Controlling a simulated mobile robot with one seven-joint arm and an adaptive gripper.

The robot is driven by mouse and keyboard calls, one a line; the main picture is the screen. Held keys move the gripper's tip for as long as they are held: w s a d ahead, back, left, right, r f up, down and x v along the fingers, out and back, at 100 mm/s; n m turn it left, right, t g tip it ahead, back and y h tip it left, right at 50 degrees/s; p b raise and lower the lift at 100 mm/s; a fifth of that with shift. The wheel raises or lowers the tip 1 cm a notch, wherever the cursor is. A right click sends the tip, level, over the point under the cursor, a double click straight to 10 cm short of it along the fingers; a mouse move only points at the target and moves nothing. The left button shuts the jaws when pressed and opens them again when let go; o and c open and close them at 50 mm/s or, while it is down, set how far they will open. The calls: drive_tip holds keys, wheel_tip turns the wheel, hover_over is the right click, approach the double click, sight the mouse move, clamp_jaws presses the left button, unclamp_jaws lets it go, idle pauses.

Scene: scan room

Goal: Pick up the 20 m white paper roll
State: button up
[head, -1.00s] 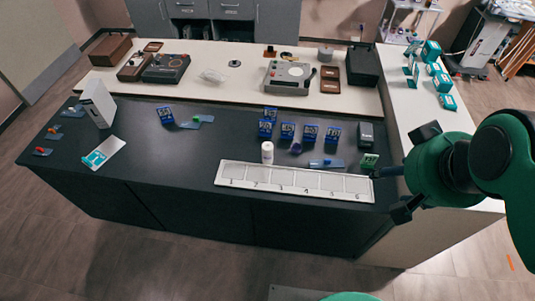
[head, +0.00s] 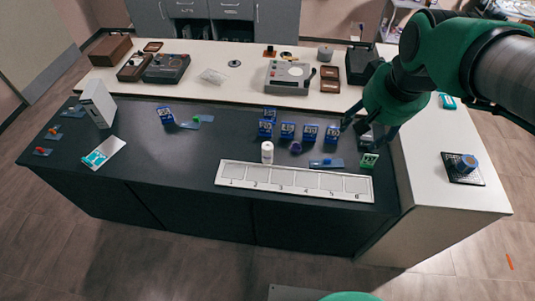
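A small white upright cylinder (head: 267,152) stands on the dark counter just behind the numbered strip; no label on it is readable, so I cannot tell if it is the 20 m roll. Several blue boxes (head: 288,131) with pale markings too small to read stand behind and to its right; another blue box (head: 166,115) stands further left. My gripper (head: 366,131) points down over the right end of the dark counter, fingers spread apart, with nothing visibly held. It is right of the blue boxes, over or near a small dark box, which it partly hides.
A white strip with numbered squares (head: 295,190) lies along the front edge. A small green item (head: 369,161) and a blue plate (head: 326,163) are close to the gripper. A blue cylinder (head: 466,164) sits on a black mat at right.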

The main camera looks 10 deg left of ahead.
drive_tip(key=w+a+f+g, duration=0.1)
drive_tip(key=w+a+f, duration=0.35)
drive_tip(key=w, duration=0.35)
drive_tip(key=n+g, duration=0.2)
drive_tip(key=g, duration=0.1)
hover_over(267, 146)
wheel_tip(267, 146, down, 27)
drive_tip(key=shift+d+f+p, duration=0.15)
drive_tip(key=shift+p, duration=0.25)
drive_tip(key=shift+f, duration=0.2)
drive_tip(key=shift+f, duration=0.1)
drive_tip(key=shift+f+b, duration=0.55)
drive_tip(key=shift+f, duration=3.65)
